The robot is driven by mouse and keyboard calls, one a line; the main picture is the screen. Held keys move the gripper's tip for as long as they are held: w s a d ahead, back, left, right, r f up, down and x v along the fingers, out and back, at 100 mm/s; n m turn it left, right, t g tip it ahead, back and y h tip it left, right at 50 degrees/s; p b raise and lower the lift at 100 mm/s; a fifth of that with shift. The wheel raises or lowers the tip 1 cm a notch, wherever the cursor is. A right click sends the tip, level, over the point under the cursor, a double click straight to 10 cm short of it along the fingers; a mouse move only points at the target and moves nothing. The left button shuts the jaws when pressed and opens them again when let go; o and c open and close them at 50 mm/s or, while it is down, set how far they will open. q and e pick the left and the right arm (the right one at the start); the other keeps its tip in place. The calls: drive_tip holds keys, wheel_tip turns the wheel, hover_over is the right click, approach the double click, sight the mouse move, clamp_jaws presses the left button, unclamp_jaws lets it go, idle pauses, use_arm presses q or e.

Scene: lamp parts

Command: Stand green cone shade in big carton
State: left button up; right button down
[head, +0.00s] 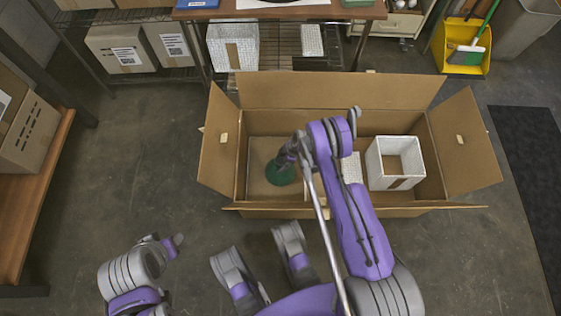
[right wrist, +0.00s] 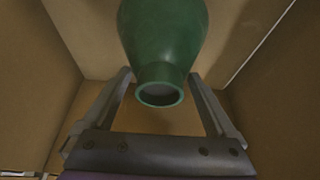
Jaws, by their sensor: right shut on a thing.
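The green cone shade (head: 281,173) is inside the left part of the big carton (head: 340,90), partly hidden by my right gripper (head: 289,159). In the right wrist view the shade (right wrist: 163,35) shows its narrow open collar towards the camera and its wide body away from it. The right gripper (right wrist: 160,76) has a finger on each side of the shade's neck and is shut on it. Whether the shade touches the carton floor cannot be told. My left gripper (head: 176,241) is outside the carton at the lower left, small and unclear.
A white open box (head: 394,160) stands in the carton's right part. A white patterned piece (head: 351,168) lies beside it, partly behind my arm. The carton's flaps (head: 465,140) are spread open. Shelves with cartons (head: 122,49) stand behind, and a wooden bench (head: 45,185) is at the left.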

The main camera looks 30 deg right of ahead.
unclamp_jaws()
drive_tip(key=p+v, duration=0.3)
drive_tip(key=v, duration=0.9)
drive_tip(key=s+a+r+m+h, duration=0.1)
drive_tip(key=s+a+r+m, duration=0.15)
drive_tip(key=r, duration=0.95)
drive_tip(key=s+a+r+m+h, duration=0.1)
drive_tip(key=a+r+m, duration=0.2)
drive_tip(key=r, duration=1)
drive_tip(key=s+a+r+m+t+h, duration=0.1)
drive_tip(key=s+r, duration=0.4)
drive_tip(key=s, duration=0.5)
drive_tip(key=s+a+r+m+t+h, duration=0.1)
drive_tip(key=s+a+r+m, duration=0.2)
drive_tip(key=s, duration=0.7)
wheel_tip(320, 180, up, 3)
drive_tip(key=m, duration=0.3)
drive_tip(key=shift+f, duration=0.2)
